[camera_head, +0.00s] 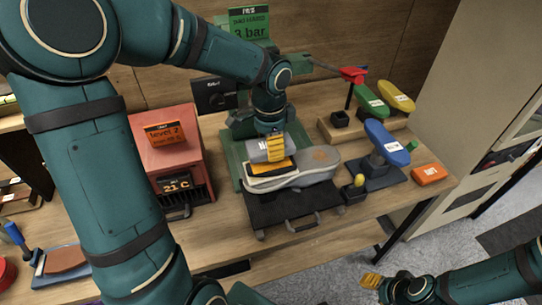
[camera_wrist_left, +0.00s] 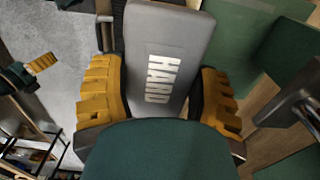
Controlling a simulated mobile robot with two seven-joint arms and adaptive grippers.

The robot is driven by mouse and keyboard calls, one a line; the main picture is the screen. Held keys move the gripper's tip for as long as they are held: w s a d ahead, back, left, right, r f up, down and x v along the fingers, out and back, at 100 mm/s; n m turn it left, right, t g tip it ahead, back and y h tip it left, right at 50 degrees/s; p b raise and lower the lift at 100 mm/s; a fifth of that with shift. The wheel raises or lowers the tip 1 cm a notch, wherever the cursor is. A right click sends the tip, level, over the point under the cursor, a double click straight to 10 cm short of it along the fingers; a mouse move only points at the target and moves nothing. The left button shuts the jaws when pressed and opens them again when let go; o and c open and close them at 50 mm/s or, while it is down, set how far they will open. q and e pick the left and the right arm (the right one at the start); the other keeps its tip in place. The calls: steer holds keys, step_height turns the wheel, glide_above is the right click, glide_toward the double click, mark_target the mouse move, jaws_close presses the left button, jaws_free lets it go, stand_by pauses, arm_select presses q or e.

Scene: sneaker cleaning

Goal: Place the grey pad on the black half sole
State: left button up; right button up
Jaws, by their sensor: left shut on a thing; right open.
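My left gripper (camera_head: 277,147) is shut on the grey pad (camera_head: 257,151), which bears the word HARD in the left wrist view (camera_wrist_left: 170,50). The yellow fingers grip it from both sides. In the head view the pad is just above a black piece with a yellow-orange patch (camera_head: 270,168), which looks like the black half sole. That piece lies on a grey sole-shaped form (camera_head: 318,160). I cannot tell whether the pad touches it. My right gripper (camera_head: 371,281) is open and empty, low at the right, away from the table.
The form lies over a black tray (camera_head: 290,207) with a handle, by a green frame (camera_head: 236,160). A red box (camera_head: 166,150) stands left. Blue (camera_head: 386,143), green (camera_head: 370,102) and yellow (camera_head: 397,96) sole-shaped pieces stand right, near an orange block (camera_head: 429,174).

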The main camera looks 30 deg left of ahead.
arm_select(q)
steer(key=shift+w+f+b, duration=0.1)
steer(key=shift+f+b, duration=0.25)
steer(key=shift+f, duration=1.9)
steer(key=shift+r, duration=0.1)
steer(key=o, duration=1.3)
